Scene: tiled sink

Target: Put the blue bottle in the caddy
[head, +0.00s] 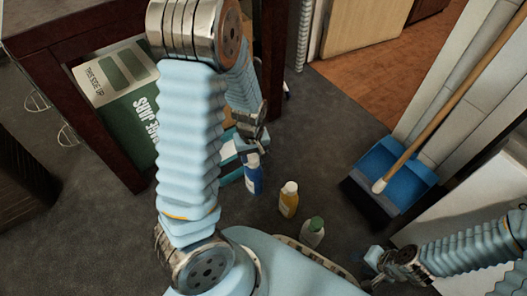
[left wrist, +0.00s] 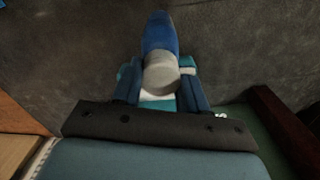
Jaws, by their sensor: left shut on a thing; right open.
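The blue bottle (head: 253,180) with a pale cap is upright near the floor, left of the other bottles. My left gripper (head: 252,146) is shut on it from above. In the left wrist view the blue bottle (left wrist: 160,35) sits between the two fingers, its grey-white cap towards the camera. A pale slatted rim (head: 318,262), which may be the caddy, shows at the bottom centre, largely hidden by my body. My right gripper (head: 374,268) is open and empty at the lower right.
A teal-and-white item (head: 229,150) is partly behind my left arm. A blue dustpan (head: 385,165) and broom are at right. A cabinet holds a green box (head: 125,110).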

